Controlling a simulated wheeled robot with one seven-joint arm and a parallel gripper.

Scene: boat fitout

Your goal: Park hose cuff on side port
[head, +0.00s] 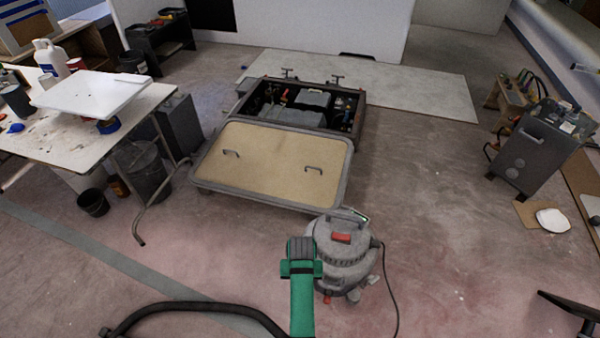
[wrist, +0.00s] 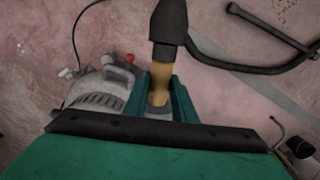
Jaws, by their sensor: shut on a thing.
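The hose cuff (wrist: 159,84) is tan with a dark upper end (wrist: 168,22); it sits between the two green fingers of my gripper (wrist: 160,98) in the wrist view. My gripper is shut on it. In the head view my green arm end (head: 302,300) covers the fingers and the cuff. The grey shop vacuum (head: 340,262) stands just right of my arm; it also shows left of my gripper in the wrist view (wrist: 98,90). The cuff is apart from the vacuum body. I cannot make out the side port clearly; a small red part shows low on the vacuum.
A dark hose (head: 190,307) curves across the floor at lower left. A thin cord trails right of the vacuum. A hatch lid (head: 265,185) and open battery box (head: 300,118) lie beyond. A cluttered table (head: 100,140) stands left.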

